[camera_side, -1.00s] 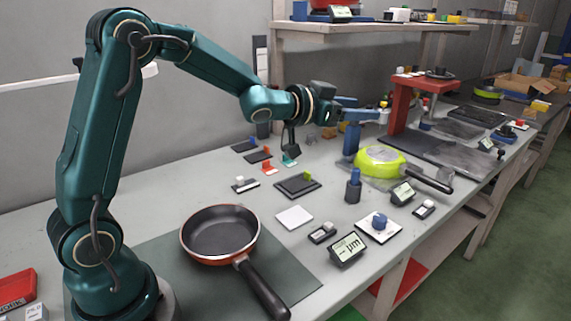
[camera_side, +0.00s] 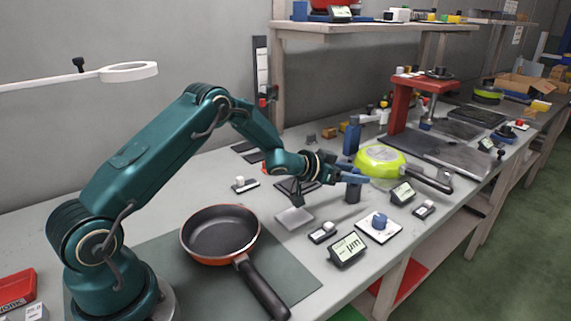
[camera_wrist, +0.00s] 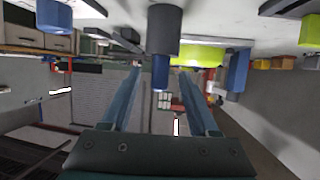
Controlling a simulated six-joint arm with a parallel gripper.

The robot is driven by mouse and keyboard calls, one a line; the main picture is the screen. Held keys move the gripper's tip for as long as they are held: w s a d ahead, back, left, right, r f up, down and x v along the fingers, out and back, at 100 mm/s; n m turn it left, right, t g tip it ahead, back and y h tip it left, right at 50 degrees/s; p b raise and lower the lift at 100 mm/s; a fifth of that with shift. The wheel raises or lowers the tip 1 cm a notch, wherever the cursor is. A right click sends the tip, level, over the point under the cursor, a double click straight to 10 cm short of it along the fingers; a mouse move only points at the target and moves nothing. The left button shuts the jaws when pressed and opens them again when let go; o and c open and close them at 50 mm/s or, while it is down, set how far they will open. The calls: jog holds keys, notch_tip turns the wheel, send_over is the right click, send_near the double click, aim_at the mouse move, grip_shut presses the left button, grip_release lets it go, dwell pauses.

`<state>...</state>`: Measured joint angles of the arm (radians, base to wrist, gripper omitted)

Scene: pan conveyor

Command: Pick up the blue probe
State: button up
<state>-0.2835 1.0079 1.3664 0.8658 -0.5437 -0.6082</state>
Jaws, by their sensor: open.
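The blue probe (camera_side: 352,195) stands upright on the table in front of the green pan. Its upper part is hidden behind my gripper in the side view. In the wrist view, which looks inverted, the probe (camera_wrist: 163,32) shows a wide grey body and a narrower blue end. My gripper (camera_side: 357,179) is open and roughly level, at the height of the probe's upper part. In the wrist view the blue end appears between the fingers of my gripper (camera_wrist: 160,74), with a gap on either side. I cannot tell whether the fingertips reach past it.
The green pan (camera_side: 379,158) lies behind the probe. A blue knob on a white plate (camera_side: 393,234) and small displays (camera_side: 347,249) stand to the front right. A red pan (camera_side: 221,233) rests on a dark mat at the left. A blue post (camera_side: 351,138) stands behind.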

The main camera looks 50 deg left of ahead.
jog(key=shift+x, duration=0.75)
jog(key=shift+c, duration=0.3)
grip_shut()
jog(key=shift+r, duration=0.1)
